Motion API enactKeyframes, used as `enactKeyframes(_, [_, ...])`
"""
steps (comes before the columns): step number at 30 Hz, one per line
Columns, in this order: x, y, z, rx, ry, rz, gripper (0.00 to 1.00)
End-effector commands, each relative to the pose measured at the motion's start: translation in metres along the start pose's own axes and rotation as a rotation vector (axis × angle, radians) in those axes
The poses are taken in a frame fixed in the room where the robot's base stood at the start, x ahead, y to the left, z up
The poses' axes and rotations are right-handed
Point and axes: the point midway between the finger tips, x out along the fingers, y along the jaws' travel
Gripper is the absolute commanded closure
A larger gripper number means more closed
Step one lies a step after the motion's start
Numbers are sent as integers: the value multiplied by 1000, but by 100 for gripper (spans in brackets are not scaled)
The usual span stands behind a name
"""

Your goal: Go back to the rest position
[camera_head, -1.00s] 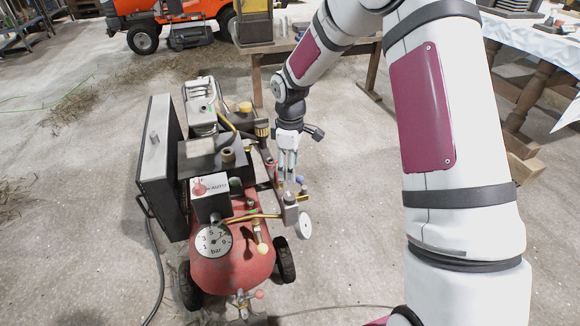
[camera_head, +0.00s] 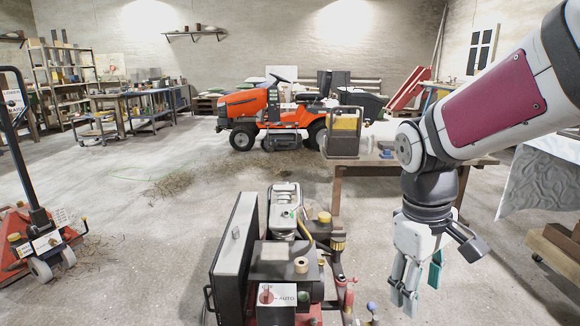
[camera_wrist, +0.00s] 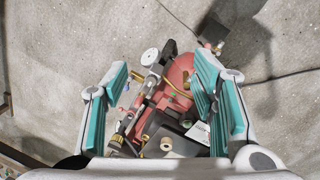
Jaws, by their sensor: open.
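My gripper (camera_head: 418,280) hangs from my arm on the right side of the head view, pointing down, with its teal-padded fingers apart and nothing between them. In the wrist view my gripper (camera_wrist: 165,95) is also open, with the red compressor (camera_wrist: 178,75) on the floor below, seen between the fingers. The compressor (camera_head: 285,255) stands at the lower middle of the head view, to the left of my gripper and apart from it. Its lower part is cut off by the frame edge there.
A wooden table (camera_head: 350,170) with a yellow-black machine (camera_head: 345,128) stands behind my gripper. An orange lawn tractor (camera_head: 262,108) is farther back. A red pallet truck (camera_head: 28,240) stands at left. A covered table (camera_head: 545,180) is at right. Floor between pallet truck and compressor is mostly clear.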

Motion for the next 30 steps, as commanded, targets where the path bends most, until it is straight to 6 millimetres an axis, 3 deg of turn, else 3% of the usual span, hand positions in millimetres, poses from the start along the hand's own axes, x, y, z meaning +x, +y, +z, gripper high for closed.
enactKeyframes(6, [-32,-37,73,181,22,-10,47])
enactKeyframes(15, [-40,-86,151,381,53,-69,47])
enactKeyframes(25, [-30,-122,198,500,75,-134,47])
enactKeyframes(30, [-60,-115,194,498,100,-123,47])
